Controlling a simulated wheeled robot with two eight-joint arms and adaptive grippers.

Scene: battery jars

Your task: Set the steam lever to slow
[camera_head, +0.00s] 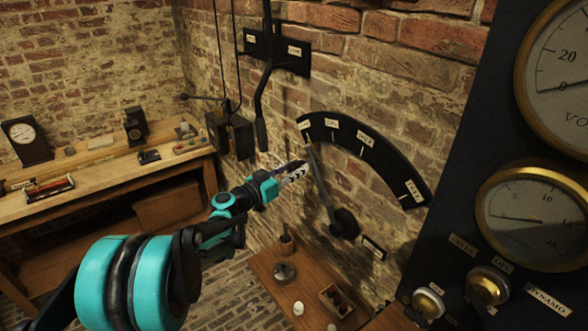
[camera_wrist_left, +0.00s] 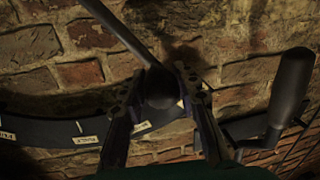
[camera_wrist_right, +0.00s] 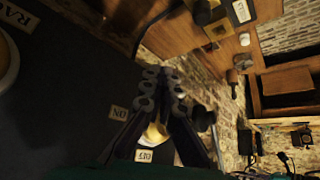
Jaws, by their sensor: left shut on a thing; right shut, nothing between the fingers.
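The steam lever (camera_head: 321,184) is a dark rod on a round black hub (camera_head: 343,222) on the brick wall. It leans up and left toward the left end of a black arc plate (camera_head: 383,157) with white labels; the last reads FULL. My left gripper (camera_head: 300,171) is at the lever's upper end. In the left wrist view its fingers (camera_wrist_left: 163,98) are shut around the lever's dark knob (camera_wrist_left: 160,86), and the lever rod (camera_wrist_left: 125,36) runs up-left. A small label (camera_wrist_left: 141,127) lies just below the knob. My right gripper (camera_wrist_right: 165,85) is shut and empty.
A black hanging handle (camera_head: 262,130) is left of the arc; a dark grip (camera_wrist_left: 291,85) shows close right of my left fingers. A dark gauge panel (camera_head: 470,150) stands at right. A small table (camera_head: 262,268) is below, a workbench (camera_head: 105,165) at left.

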